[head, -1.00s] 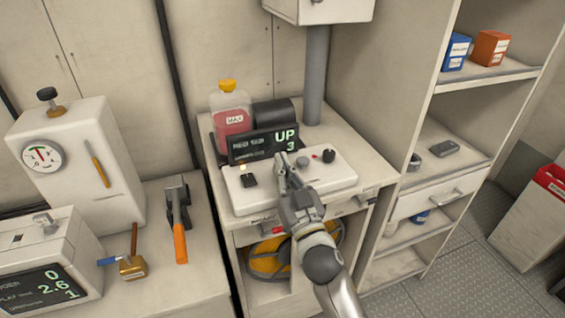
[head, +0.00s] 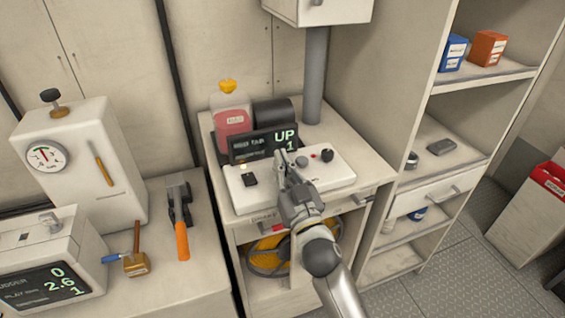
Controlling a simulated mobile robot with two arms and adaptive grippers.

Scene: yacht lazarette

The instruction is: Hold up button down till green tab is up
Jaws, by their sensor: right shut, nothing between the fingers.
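A white control box (head: 318,177) stands on the middle counter, with a dark display (head: 258,145) at its back reading "UP" and "1" in green. My right gripper (head: 280,157) is shut, with its fingertips over the box just in front of the display. The gripper covers part of the box top, and I cannot make out the up button or whether the fingertips touch it. A black switch (head: 250,180), a grey round button (head: 302,162) and a black knob (head: 327,155) show on the box. I cannot pick out a green tab. My left gripper is not in view.
A red-filled bottle (head: 232,121) and a black cylinder (head: 274,112) stand behind the display, near a grey post (head: 314,80). An orange-handled tool (head: 181,230) lies on the left counter. Shelves (head: 480,76) rise to the right.

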